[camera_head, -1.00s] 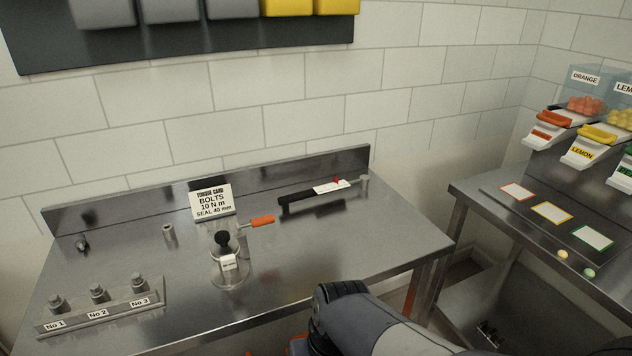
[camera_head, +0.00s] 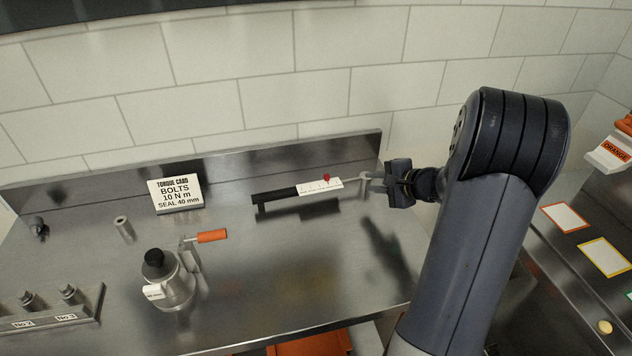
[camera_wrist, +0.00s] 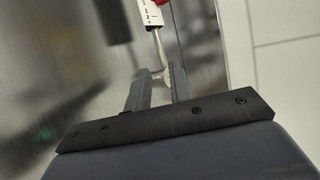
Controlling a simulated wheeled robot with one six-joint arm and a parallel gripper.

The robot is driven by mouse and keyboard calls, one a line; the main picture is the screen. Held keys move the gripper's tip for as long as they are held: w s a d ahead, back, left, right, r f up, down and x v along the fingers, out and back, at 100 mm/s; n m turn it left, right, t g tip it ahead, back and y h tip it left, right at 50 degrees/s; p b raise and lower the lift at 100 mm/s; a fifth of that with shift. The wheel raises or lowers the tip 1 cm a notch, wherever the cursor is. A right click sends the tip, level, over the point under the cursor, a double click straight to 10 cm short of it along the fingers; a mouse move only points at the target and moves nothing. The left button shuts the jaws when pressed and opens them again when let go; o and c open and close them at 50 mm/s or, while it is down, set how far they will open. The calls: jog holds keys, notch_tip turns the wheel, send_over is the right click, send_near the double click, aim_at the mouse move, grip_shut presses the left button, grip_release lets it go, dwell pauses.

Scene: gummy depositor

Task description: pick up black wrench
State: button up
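The wrench (camera_head: 276,196) lies along the back of the steel table, with a black handle at the left, a white scale with a red knob and a thin metal shaft at the right. My gripper (camera_head: 368,182) is at its right end, far from the black handle. In the wrist view the white scale (camera_wrist: 149,14) and pale shaft (camera_wrist: 159,47) lead down to my gripper (camera_wrist: 158,78). Its two fingers stand apart, and the shaft's end shows near or between the tips. I cannot tell whether they touch it.
A torque card (camera_head: 176,194) stands left of the wrench. In front are a metal device (camera_head: 172,283) with a black knob and an orange-handled lever (camera_head: 212,236). A low back ledge (camera_head: 230,165) runs behind the wrench. The table's right front is clear.

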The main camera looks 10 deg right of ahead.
aim_at(350, 180)
jog(key=x, duration=0.4)
jog(key=shift+w+a+f+p, duration=0.1)
jog(key=shift+a+p, duration=0.15)
jog(key=shift+p, duration=0.1)
jog(key=shift+w+a+f+p, duration=0.2)
jog(key=shift+w+a+p, duration=0.15)
jog(key=shift+w, duration=0.1)
jog(key=shift+p+x, duration=0.65)
jog(key=shift+x, duration=1.45)
jog(key=shift+c, duration=0.2)
grip_shut()
